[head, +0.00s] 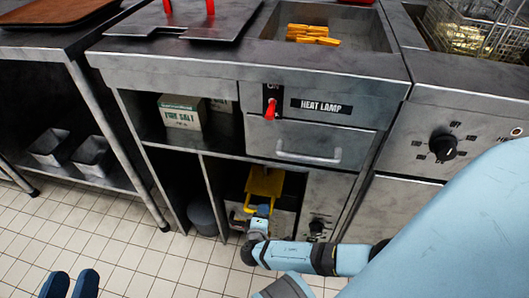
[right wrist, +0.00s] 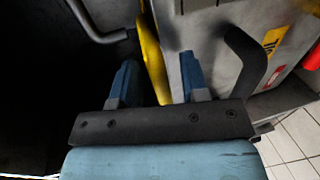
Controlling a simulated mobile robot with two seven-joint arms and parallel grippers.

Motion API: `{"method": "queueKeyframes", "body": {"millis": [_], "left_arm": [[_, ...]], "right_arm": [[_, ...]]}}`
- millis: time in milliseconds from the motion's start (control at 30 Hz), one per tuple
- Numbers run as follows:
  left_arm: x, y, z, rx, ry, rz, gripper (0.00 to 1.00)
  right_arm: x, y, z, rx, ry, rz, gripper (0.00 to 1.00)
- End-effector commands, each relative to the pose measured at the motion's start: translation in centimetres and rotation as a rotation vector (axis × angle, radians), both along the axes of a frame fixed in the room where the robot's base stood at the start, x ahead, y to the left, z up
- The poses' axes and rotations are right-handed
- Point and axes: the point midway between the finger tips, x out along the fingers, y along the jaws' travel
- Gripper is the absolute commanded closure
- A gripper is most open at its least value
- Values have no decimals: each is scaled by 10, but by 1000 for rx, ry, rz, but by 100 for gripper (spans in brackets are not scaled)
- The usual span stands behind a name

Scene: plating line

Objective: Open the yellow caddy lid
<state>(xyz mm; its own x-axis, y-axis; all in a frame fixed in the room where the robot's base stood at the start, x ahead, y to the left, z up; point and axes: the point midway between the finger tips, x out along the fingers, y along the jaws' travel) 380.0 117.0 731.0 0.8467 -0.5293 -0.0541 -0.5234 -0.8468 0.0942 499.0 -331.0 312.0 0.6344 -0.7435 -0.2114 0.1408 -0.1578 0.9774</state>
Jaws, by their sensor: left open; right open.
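The yellow caddy lid (head: 266,181) shows as a yellow panel in the low bay under the counter. Its angle to the grey caddy is hard to tell. In the right wrist view, a yellow strip (right wrist: 152,58), seen nearly edge-on, runs between the fingers beside the caddy's grey wall (right wrist: 216,52). My right gripper (right wrist: 158,68) is open around this strip, with a gap visible on the left side. In the head view my right gripper (head: 258,213) is at the front of the lid and partly hides the caddy. My left gripper (head: 70,284) is open and empty, low at left.
A heat lamp drawer (head: 309,143) with a bar handle and a red switch (head: 270,108) are above the bay. A grey bin (head: 203,218) stands to its left. A salt box (head: 181,112) sits on the shelf. Tiled floor (head: 130,245) is clear at left.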

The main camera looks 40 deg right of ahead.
Motion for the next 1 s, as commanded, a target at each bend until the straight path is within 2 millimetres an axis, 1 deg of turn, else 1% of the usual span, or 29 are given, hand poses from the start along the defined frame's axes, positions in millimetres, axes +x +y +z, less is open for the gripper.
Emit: {"method": "queueKeyframes", "body": {"millis": [433,467,500,567,600,633,1000], "left_arm": [[0,0,0,3,-2,0,57],[0,0,0,3,-2,0,57],[0,0,0,3,-2,0,57],[0,0,0,3,-2,0,57],[0,0,0,3,-2,0,57],[0,0,0,3,-2,0,57],[0,0,2,-1,2,-1,57]], "right_arm": [[-2,2,-1,0,0,0,59],[-2,2,-1,0,0,0,63],[-2,2,-1,0,0,0,73],[-2,2,-1,0,0,0,86],[-2,2,-1,1,1,0,96],[-2,2,-1,1,1,0,100],[-6,-2,-2,3,3,-1,100]]}}
